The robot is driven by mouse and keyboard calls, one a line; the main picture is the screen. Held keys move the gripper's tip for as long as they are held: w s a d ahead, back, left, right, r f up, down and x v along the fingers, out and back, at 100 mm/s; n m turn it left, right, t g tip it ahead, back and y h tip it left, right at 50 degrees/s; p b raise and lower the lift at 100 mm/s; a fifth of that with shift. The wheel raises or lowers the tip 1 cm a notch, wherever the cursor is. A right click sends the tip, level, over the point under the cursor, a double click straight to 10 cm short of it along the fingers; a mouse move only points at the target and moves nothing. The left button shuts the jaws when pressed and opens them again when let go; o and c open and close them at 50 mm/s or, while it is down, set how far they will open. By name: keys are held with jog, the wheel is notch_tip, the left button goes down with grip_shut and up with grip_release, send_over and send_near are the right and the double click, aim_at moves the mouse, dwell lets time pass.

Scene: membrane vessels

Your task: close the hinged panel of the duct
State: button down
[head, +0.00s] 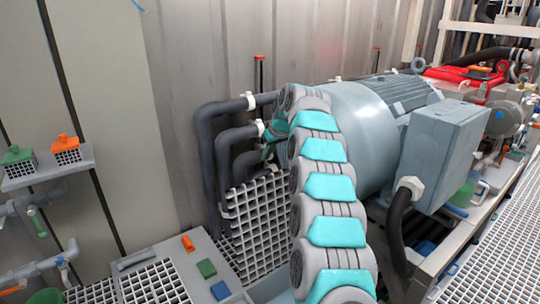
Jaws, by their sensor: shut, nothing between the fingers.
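A white grid panel (262,222) stands steeply tilted in the lower middle, behind and left of my arm. It looks like the raised hinged panel, but its hinge cannot be made out. A grey box-like top (205,253) with a grid opening lies to its left; I cannot tell whether this is the duct. My arm, in grey and turquoise segments, rises from the bottom edge and bends away near the pipes. My gripper cannot be seen; the arm's far end is hidden behind its own links.
A big grey-blue motor (362,130) with a junction box (443,150) stands right of my arm. Dark pipes (207,150) run down the wall behind the panel. A walkway grating (495,255) lies at right.

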notch_tip(320, 180, down, 6)
jog(key=p, duration=0.1)
dwell(1.0)
jog(key=shift+s+d, duration=0.1)
jog(key=shift+s, duration=0.05)
dwell(0.4)
